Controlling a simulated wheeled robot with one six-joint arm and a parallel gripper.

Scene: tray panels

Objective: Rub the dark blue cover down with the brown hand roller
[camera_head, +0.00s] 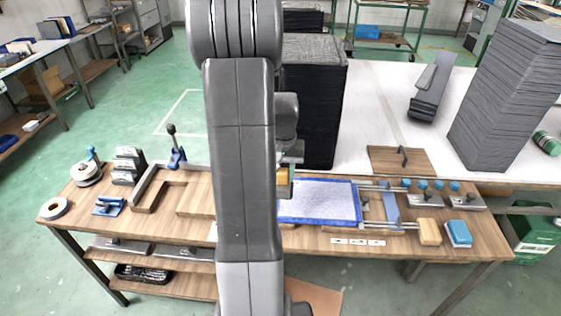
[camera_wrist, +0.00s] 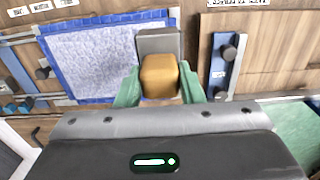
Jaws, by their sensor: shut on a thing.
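The dark blue cover (camera_head: 320,203) lies flat on the wooden bench, with a blue border around a pale, speckled middle. It also shows at the left of the wrist view (camera_wrist: 90,62). My gripper (camera_wrist: 160,92) has its green fingers shut on the brown hand roller (camera_wrist: 160,76), one on each side of its brown body. A grey flat part of the roller extends beyond it and overlaps the cover's right edge in the wrist view. In the head view the roller (camera_head: 283,187) shows beside my arm at the cover's left end. Whether it touches the cover is unclear.
A frame with rails and a blue bar (camera_head: 389,208) adjoins the cover on the right. A tan block (camera_head: 429,231) and a blue block (camera_head: 458,233) stand further right. A blue-based lever tool (camera_head: 175,150) and tape rolls (camera_head: 86,173) are left. Tall dark stacks (camera_head: 505,95) stand behind.

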